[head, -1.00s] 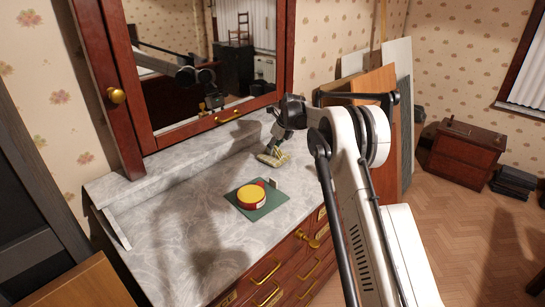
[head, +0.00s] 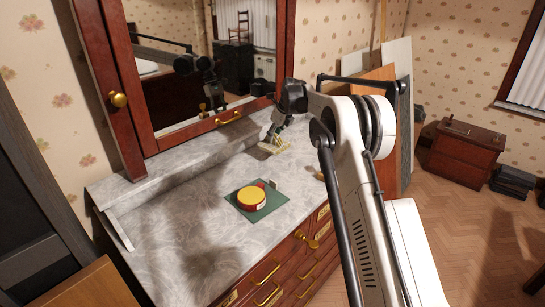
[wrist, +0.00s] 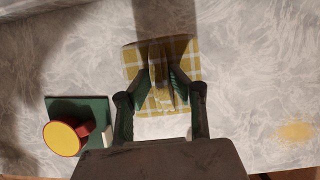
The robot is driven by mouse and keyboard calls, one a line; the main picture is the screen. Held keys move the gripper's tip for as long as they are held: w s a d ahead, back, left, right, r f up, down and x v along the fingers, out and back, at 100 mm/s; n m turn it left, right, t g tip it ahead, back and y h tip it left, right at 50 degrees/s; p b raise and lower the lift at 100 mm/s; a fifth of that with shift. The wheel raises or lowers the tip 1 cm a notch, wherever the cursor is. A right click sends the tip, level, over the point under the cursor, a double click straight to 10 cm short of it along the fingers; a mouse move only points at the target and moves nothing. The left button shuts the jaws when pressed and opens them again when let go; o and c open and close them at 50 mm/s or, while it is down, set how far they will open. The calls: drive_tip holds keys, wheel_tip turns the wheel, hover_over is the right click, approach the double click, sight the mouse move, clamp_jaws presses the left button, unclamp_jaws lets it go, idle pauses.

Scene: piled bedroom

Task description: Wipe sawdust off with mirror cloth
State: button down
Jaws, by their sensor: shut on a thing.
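The mirror cloth, yellow and white checked, is pinched in a raised fold in the wrist view (wrist: 187,58); its spread part appears to lie on the marble dresser top. It also shows in the head view (head: 276,147). My gripper (wrist: 163,82) is shut on the fold, pointing down; in the head view my gripper (head: 271,136) is near the back of the top, below the mirror. A pale yellow patch that looks like sawdust (wrist: 296,132) lies on the marble, right of and apart from the cloth in the wrist view.
A red mug-like thing with a yellow top (head: 251,197) stands on a green mat (head: 272,205), with a small block beside it. The mirror (head: 180,95) rises behind the marble top (head: 175,235). Bare marble lies between mat and cloth. Boards (head: 398,65) lean beyond.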

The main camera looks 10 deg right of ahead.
drive_tip(key=shift+r, duration=0.1)
drive_tip(key=shift+r+p, duration=0.95)
drive_tip(key=shift+r, duration=1.6)
drive_tip(key=shift+f, duration=0.1)
